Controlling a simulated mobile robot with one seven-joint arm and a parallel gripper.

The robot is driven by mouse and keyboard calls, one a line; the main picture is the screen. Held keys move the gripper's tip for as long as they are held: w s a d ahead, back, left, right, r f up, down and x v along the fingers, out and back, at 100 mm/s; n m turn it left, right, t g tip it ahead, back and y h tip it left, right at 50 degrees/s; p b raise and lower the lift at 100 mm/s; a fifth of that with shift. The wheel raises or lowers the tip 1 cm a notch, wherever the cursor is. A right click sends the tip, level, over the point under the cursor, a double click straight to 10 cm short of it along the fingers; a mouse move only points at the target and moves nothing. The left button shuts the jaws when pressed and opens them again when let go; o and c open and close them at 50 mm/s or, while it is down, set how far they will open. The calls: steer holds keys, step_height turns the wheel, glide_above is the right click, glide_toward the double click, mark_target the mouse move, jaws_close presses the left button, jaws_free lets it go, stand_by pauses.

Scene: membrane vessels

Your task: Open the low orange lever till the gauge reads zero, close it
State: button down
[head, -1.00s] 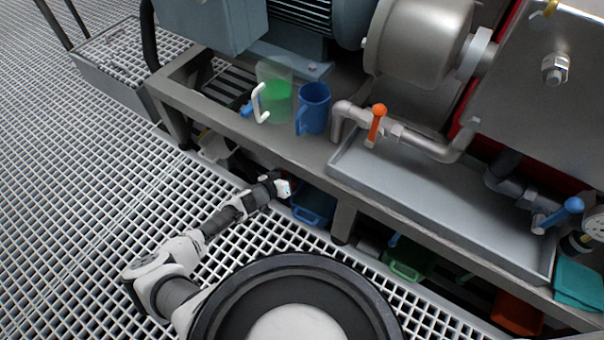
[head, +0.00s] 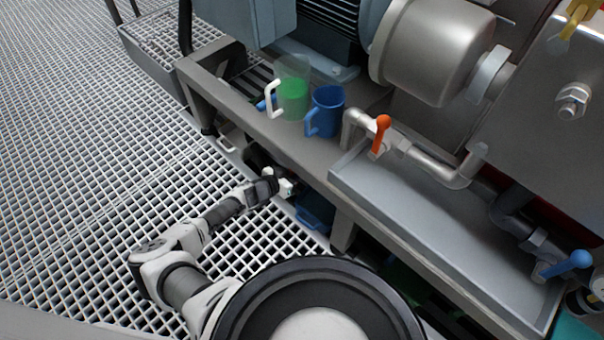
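The low orange lever (head: 381,134) stands upright on a metal pipe valve above the grey drip tray (head: 420,245). A round gauge (head: 597,300) is cut off at the right edge, and its reading cannot be made out. My gripper (head: 291,188) is low beside the front edge of the bench, left of and below the orange lever and well apart from it. Its fingers are too small to tell whether they are open or shut.
A clear jug with green contents (head: 293,92) and a blue jug (head: 326,112) stand on the bench (head: 270,133) left of the valve. A blue lever (head: 568,264) is at the right and a yellow one (head: 582,18) at the top right. A blue container (head: 315,215) sits under the bench.

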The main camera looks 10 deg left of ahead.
steer(key=shift+a, duration=0.1)
stand_by(0.3)
steer(key=c, duration=1.4)
jaws_free()
steer(key=shift+c, duration=0.2)
steer(key=p+v, duration=0.4)
steer(key=v, duration=0.9)
steer(key=shift+s+r, duration=0.2)
steer(key=shift+s, duration=0.1)
steer(key=shift+a, duration=0.15)
